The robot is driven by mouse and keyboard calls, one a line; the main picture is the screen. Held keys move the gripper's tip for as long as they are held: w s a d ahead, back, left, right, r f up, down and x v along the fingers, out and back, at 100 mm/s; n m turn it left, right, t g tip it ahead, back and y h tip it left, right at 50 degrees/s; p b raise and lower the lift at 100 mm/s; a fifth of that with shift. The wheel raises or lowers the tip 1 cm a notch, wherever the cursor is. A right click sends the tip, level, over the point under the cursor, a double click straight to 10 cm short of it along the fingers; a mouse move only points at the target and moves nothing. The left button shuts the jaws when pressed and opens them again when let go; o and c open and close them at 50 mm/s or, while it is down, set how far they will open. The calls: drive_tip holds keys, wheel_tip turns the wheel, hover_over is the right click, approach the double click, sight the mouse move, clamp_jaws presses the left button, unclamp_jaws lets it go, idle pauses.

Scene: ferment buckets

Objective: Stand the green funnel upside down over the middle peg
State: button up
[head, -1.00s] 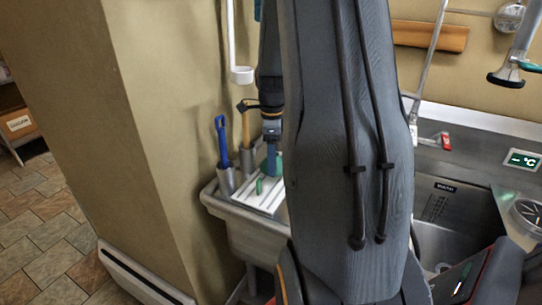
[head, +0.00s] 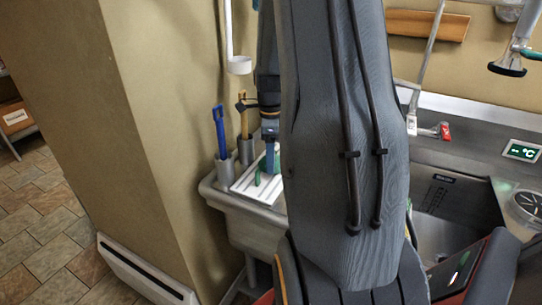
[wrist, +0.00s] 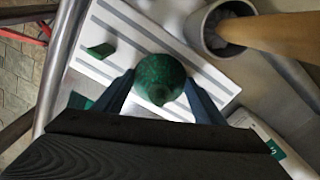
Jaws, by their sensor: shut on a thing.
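My gripper (wrist: 160,92) is shut on a round dark green thing (wrist: 160,74) that looks like the green funnel, seen from above with a small blunt tip. In the head view my gripper (head: 270,158) hangs over the white ridged board (head: 246,187), and the green funnel (head: 277,160) shows partly behind the fingers. The white board (wrist: 117,38) with grey stripes lies under the funnel in the wrist view. I cannot tell whether the funnel touches it. I cannot make out the middle peg; the funnel and my arm hide part of the board.
A small green piece (wrist: 100,50) lies on the board. A grey holder (wrist: 200,27) with a wooden handle (wrist: 270,32) stands close by. A blue-handled tool (head: 220,130) stands in another holder. A metal sink (head: 455,205) is at the right.

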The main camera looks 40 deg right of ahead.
drive_tip(key=shift+f, duration=0.5)
drive_tip(key=o, duration=1.5)
drive_tip(key=shift+o, duration=0.2)
drive_tip(key=shift+r, duration=0.1)
drive_tip(key=shift+r+p, duration=0.55)
drive_tip(key=shift+r, duration=0.35)
drive_tip(key=shift+r, duration=0.15)
drive_tip(key=shift+r+p, duration=0.8)
drive_tip(key=shift+r, duration=0.1)
drive_tip(key=shift+r, duration=0.1)
drive_tip(key=shift+r+p, duration=0.7)
drive_tip(key=shift+r, duration=0.15)
